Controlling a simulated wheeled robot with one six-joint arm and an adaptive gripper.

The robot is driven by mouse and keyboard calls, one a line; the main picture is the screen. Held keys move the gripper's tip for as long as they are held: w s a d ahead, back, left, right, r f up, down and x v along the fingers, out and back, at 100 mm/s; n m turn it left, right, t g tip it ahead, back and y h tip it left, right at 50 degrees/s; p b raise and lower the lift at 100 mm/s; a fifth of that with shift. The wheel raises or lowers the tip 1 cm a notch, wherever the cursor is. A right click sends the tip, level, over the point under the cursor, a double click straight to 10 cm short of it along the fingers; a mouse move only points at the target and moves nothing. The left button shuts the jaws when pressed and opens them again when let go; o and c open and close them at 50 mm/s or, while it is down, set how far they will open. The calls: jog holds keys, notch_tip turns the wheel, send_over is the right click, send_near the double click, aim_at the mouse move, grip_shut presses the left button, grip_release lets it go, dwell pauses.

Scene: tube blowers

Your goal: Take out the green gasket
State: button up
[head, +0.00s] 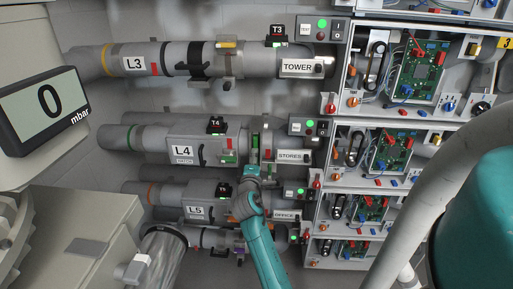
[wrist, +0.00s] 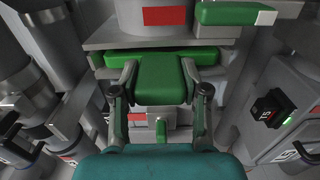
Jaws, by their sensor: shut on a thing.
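The green gasket (wrist: 160,80) fills the middle of the wrist view. Its near part sits between the two fingers of my gripper (wrist: 160,76), which are shut on it. Behind this part, a wider green slab edge (wrist: 205,55) lies under a grey flange (wrist: 110,37); I cannot tell how far in it reaches. In the head view, my gripper (head: 254,168) is at the L4 tube (head: 190,143), left of the STORES label (head: 291,157). Green shows just above it there, partly hidden by my gripper.
In the wrist view, a green bar (wrist: 232,14) is at the upper right and a small green handle (wrist: 161,131) is below the gasket. The L3 tube (head: 170,58) runs above and the L5 tube (head: 180,194) below. Circuit-board cabinets (head: 407,72) stand at the right.

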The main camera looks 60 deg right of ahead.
jog(key=shift+v, duration=1.65)
jog(key=shift+v, duration=3.85)
jog(key=shift+v, duration=4.05)
